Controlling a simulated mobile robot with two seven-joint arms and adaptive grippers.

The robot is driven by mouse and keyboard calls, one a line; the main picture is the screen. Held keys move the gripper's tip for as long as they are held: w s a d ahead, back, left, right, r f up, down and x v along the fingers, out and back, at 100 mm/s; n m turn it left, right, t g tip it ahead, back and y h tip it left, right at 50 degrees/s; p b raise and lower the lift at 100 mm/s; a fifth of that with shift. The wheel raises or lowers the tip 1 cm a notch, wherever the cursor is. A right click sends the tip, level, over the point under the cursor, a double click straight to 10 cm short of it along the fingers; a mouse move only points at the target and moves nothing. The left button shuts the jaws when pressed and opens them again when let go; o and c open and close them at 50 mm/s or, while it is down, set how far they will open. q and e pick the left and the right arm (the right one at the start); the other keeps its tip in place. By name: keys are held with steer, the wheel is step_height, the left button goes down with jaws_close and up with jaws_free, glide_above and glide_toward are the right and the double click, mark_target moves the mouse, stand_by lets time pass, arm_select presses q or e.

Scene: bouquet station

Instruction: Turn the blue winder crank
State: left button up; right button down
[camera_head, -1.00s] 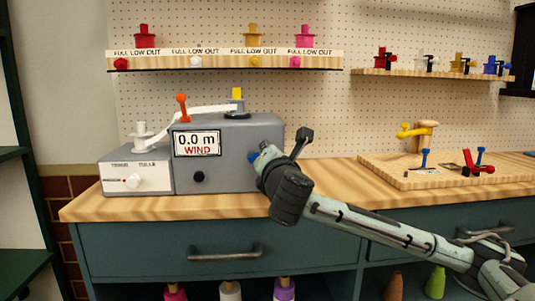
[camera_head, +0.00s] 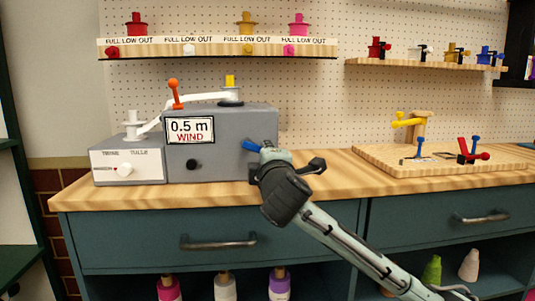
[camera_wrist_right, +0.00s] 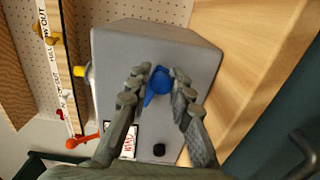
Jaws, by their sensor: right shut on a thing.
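The grey winder box (camera_head: 222,142) stands on the wooden counter, and its display reads "0.5 m WIND". The blue crank (camera_head: 252,146) is on the box's right side, and its end shows just left of my right gripper in the head view. My right gripper (camera_head: 266,152) is at the crank, its wrist hiding most of it. In the right wrist view the blue crank (camera_wrist_right: 158,82) lies between the two fingers of the right gripper (camera_wrist_right: 160,84), which are shut on it. My left gripper is not in view.
An orange lever (camera_head: 174,93) and a yellow spool (camera_head: 230,82) top the machine. A wooden board (camera_head: 384,160) with small tools lies at right. A shelf (camera_head: 215,48) of spools hangs above.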

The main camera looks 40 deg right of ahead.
steer(key=shift+a+f+m, duration=0.2)
steer(key=shift+f+m, duration=0.2)
steer(key=shift+w, duration=0.1)
steer(key=c, duration=1.4)
jaws_free()
steer(key=shift+r, duration=0.15)
steer(key=shift+r, duration=0.25)
step_height(320, 180, up, 10)
steer(key=shift+f, duration=0.2)
